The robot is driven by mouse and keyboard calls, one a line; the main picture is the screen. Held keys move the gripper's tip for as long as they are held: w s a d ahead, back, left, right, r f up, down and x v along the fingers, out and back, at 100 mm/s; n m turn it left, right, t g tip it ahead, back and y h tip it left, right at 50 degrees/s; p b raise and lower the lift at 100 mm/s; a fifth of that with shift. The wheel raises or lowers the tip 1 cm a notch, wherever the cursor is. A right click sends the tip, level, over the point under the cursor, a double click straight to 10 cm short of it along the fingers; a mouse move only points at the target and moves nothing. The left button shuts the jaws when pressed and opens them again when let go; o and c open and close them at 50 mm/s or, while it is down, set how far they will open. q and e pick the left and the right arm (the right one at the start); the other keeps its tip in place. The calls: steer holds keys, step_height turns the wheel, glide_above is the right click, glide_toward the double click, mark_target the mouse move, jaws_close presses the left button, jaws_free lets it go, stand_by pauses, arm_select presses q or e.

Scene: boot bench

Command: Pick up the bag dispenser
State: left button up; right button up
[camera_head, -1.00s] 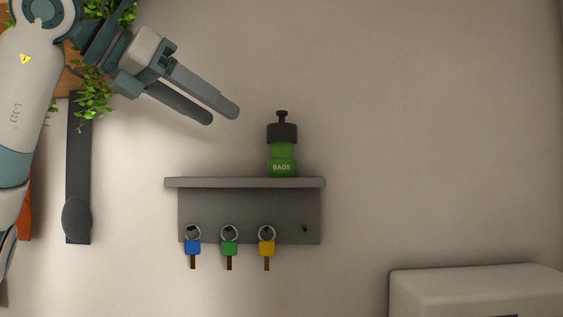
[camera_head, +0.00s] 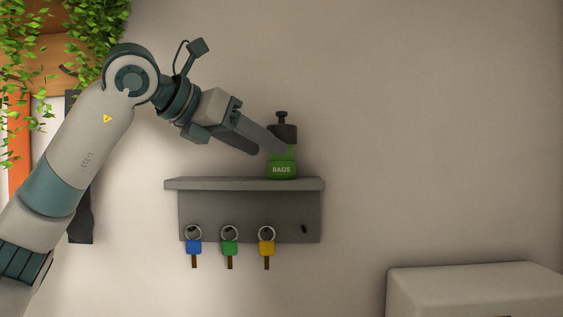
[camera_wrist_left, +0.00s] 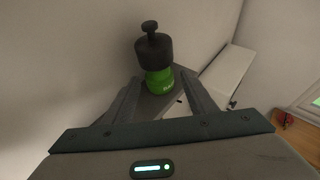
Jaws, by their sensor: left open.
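The bag dispenser (camera_head: 282,168) is a green bottle shape marked BAGS with a dark collar and a knob on top. It stands upright on the right part of a grey wall shelf (camera_head: 215,184). My left gripper (camera_head: 268,149) is open, its fingers pointing at the dispenser from the left, one finger overlapping its neck in the head view. In the left wrist view the dispenser (camera_wrist_left: 158,78) stands just ahead of the open fingers (camera_wrist_left: 158,97), roughly in line with the gap. I cannot tell whether any finger touches it. My right gripper is not in view.
Blue (camera_head: 194,247), green (camera_head: 230,248) and yellow (camera_head: 266,248) keys hang under the shelf. A pale box-like piece (camera_head: 480,285) stands at lower right. Leafy plants (camera_head: 30,50) hang at upper left. The wall right of the dispenser is clear.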

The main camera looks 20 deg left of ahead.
mark_target(273, 157)
arm_select(q)
steer(key=shift+p+x, duration=0.85)
steer(key=shift+p, duration=0.1)
steer(key=p+x, duration=0.1)
steer(key=x, duration=0.1)
steer(key=shift+w+f+p, duration=0.25)
steer(key=shift+f+p, duration=0.1)
steer(key=shift+p, duration=0.05)
steer(key=shift+w+d+f, duration=0.2)
steer(key=shift+w+f, duration=0.1)
steer(key=shift+w, duration=0.05)
steer(key=c, duration=0.9)
